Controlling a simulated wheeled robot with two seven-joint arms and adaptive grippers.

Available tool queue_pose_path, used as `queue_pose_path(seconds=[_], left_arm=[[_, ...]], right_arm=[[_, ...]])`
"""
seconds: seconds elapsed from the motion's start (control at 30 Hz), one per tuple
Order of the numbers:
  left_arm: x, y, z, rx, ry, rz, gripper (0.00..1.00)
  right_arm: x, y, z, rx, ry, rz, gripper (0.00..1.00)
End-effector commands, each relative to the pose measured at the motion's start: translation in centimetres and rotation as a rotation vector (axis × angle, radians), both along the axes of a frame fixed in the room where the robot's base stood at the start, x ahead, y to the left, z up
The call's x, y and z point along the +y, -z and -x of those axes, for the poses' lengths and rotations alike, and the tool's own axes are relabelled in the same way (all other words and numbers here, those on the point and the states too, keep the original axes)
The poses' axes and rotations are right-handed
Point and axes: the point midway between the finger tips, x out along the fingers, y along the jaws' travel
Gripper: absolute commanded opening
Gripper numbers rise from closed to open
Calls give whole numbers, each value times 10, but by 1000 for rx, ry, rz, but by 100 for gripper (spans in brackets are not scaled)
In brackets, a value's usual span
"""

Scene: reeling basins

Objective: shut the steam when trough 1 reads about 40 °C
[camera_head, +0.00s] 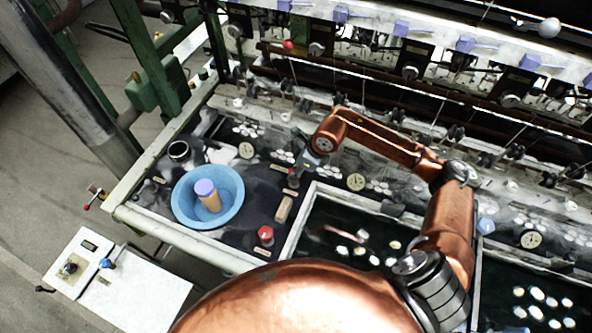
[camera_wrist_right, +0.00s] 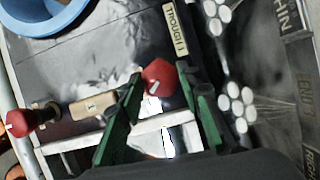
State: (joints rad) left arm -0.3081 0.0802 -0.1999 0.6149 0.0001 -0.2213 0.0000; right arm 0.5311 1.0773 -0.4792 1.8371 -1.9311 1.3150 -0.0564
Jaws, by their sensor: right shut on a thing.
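A red valve knob with a white mark (camera_wrist_right: 158,77) sits between the green fingers of my right gripper (camera_wrist_right: 160,92), which is shut on it. A TROUGH 1 label (camera_wrist_right: 175,28) is just beyond the knob. In the head view my right gripper (camera_head: 303,165) reaches down to the knob (camera_head: 293,180) at the left end of the dark trough. Which one belongs to trough 1 I cannot tell. My left gripper is not in view.
A blue basin (camera_head: 182,208) holds a purple-topped cylinder (camera_head: 207,195). A dark cup (camera_head: 178,150) stands behind. A control box (camera_head: 68,268) is at lower left.

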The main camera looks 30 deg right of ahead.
Motion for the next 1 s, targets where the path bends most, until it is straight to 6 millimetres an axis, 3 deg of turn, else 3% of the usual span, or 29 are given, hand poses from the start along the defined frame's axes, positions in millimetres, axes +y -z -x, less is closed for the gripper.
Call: queue_pose_path(seconds=[0.2, 0.47, 1.0], left_arm=[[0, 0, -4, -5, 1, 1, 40], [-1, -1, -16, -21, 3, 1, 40], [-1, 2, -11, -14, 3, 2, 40]], right_arm=[[0, 0, -1, -1, 0, 0, 8], [0, 0, -1, -3, 35, 1, 8], [3, 0, 0, -4, 416, 1, 8]])
